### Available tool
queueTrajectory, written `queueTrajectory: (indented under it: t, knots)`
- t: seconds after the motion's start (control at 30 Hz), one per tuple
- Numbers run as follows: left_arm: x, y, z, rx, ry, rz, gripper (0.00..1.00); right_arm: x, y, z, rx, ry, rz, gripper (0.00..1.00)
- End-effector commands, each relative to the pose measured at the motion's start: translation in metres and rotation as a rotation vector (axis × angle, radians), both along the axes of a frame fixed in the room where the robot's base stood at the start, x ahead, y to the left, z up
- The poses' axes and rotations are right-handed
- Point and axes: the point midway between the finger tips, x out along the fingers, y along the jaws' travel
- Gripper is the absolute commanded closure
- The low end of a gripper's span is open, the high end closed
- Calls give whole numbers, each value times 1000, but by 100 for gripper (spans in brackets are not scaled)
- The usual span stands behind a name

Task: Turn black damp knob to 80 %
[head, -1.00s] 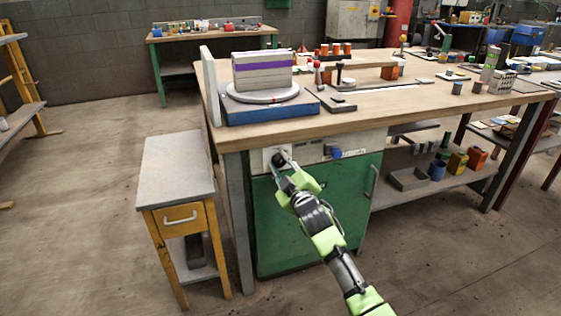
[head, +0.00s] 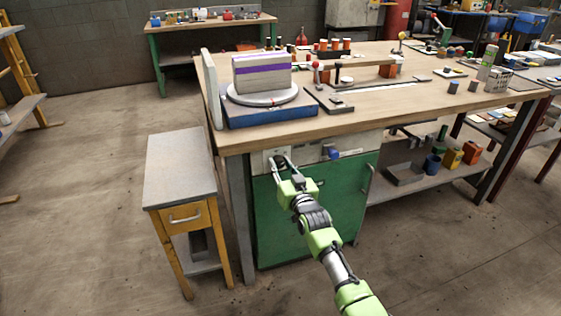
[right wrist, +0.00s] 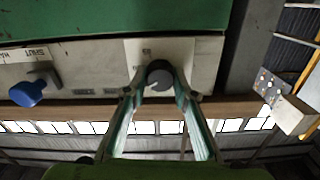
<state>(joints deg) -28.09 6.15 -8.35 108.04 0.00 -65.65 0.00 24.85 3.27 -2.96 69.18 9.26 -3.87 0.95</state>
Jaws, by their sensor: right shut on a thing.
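The black damp knob (head: 277,160) sits on the pale control panel below the front edge of the workbench, at its left end. In the right wrist view the round dark knob (right wrist: 159,75) is between my fingertips, with a grey part of it showing toward me. My right gripper (head: 282,162) is shut on it; the gripper also shows in the right wrist view (right wrist: 158,84). Small marks on the panel are upside down there and too small to read fully. My left gripper is not in view.
A blue knob (head: 334,153) is on the same panel to the right and appears at the left in the right wrist view (right wrist: 28,92). A green cabinet (head: 330,205) is below. A grey-topped side table (head: 180,170) stands left of the bench. Open floor lies in front.

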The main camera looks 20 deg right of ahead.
Motion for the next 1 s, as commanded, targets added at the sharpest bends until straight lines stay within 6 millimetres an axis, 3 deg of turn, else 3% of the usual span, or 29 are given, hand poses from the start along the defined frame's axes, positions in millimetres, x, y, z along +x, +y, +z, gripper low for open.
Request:
queueTrajectory:
  t: [0.33,0.7,1.0]
  knots:
    - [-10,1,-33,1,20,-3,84,0,-1,-2,322,15,0,96]
    - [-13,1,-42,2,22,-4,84,0,-1,-3,567,23,0,96]
    - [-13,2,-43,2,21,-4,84,0,-1,-3,647,26,0,96]
